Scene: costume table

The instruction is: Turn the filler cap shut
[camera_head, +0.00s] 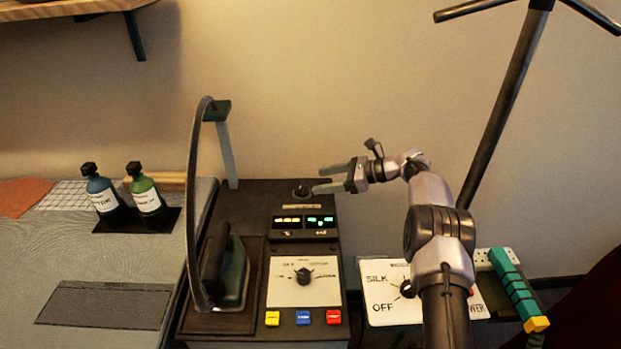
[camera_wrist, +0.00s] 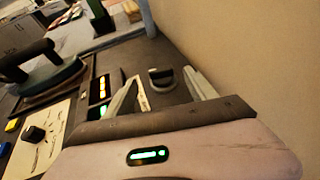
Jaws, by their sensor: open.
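The filler cap (camera_head: 302,191) is a small dark round knob with a raised grip bar, at the back of the black ironing station's top. It also shows in the wrist view (camera_wrist: 161,78), framed between and beyond my fingertips. My gripper (camera_head: 318,180) is open and empty, just right of the cap in the head view, fingers pointing left. The nearer fingertip looks close to the cap, but I cannot tell whether it touches. The fingers also show in the wrist view (camera_wrist: 160,75). The cap's exact turn is too small to read.
The station carries a lit display (camera_head: 304,222), a dial (camera_head: 303,276) and coloured buttons. Two bottles (camera_head: 145,196) stand farther left. The wall is close behind; a dark pole (camera_head: 505,100) rises at right.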

